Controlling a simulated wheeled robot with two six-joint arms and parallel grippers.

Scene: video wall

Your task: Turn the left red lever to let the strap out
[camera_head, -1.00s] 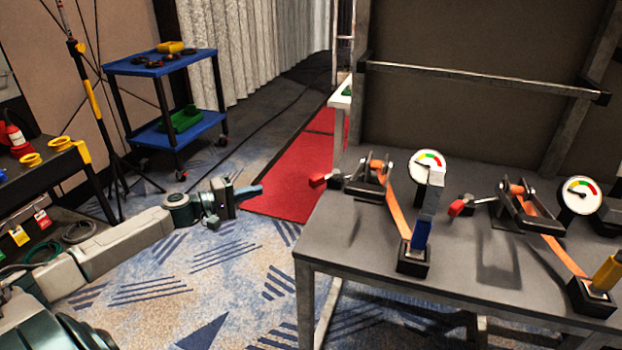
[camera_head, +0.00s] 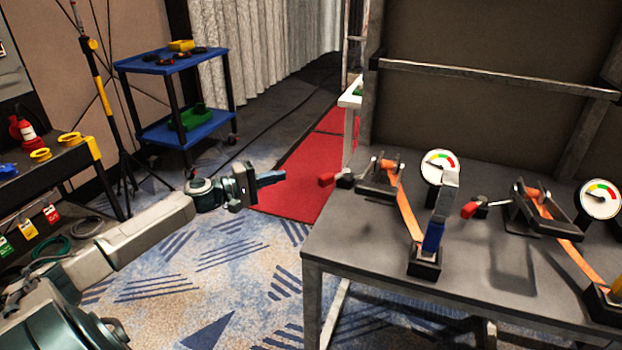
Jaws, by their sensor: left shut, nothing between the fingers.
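The left red lever (camera_head: 327,179) sticks out to the left from the left ratchet (camera_head: 379,180) on the grey table. An orange strap (camera_head: 407,213) runs from this ratchet down to a black block with a blue and grey post (camera_head: 436,225). My left gripper (camera_head: 276,178) is shut and empty. In the picture it is left of the lever, apart from it, over the floor and red carpet. A second red lever (camera_head: 469,209) with its own ratchet (camera_head: 543,207) is further right. My right gripper is not in view.
The grey table (camera_head: 350,240) has its left edge between my left gripper and the ratchets. Two dial gauges (camera_head: 439,166) stand behind the straps. A blue cart (camera_head: 180,130) stands at the back left, and a dark bench (camera_head: 60,170) at the far left.

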